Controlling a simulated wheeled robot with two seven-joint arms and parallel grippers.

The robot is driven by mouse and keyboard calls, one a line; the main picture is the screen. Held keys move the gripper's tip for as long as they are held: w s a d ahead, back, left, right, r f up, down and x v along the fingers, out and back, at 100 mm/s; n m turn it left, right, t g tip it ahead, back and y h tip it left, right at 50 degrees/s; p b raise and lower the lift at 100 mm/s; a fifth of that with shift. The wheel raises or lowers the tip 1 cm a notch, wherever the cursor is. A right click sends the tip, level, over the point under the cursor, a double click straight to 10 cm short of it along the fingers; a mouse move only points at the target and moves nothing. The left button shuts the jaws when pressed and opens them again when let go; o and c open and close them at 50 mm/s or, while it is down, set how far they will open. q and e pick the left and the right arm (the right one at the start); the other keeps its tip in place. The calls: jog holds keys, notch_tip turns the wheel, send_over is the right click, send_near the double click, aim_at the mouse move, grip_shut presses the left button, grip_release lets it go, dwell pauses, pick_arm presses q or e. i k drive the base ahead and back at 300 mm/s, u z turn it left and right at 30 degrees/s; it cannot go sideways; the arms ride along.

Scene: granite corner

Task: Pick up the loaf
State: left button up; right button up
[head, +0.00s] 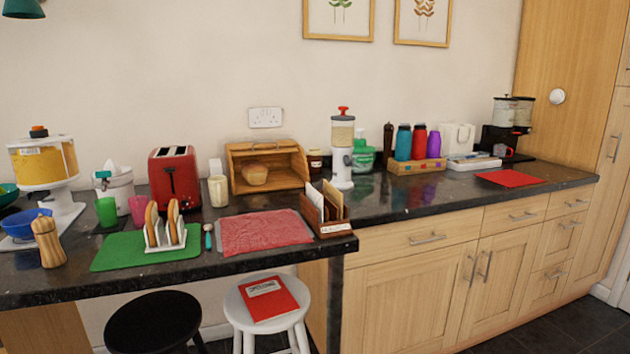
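The loaf (254,174) is a small brown loaf of bread. It sits inside the open front of a wooden bread bin (290,183) at the back of the dark counter, towards the bin's left side. The bin stands between a cream cup and a small dark jar. Neither of my grippers shows in the head view.
A red toaster (174,178) and cream cup (218,191) stand left of the bin. A pink mat (265,232) lies in front. A letter rack (325,212) and cereal dispenser (342,150) stand right. Two stools (268,303) (152,322) stand before the counter.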

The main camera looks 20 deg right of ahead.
aim_at(254, 172)
jog(key=u, duration=0.75)
jog(key=k, duration=0.3)
jog(key=z, duration=1.9)
jog(key=i, duration=1.3)
jog(key=u, duration=0.5)
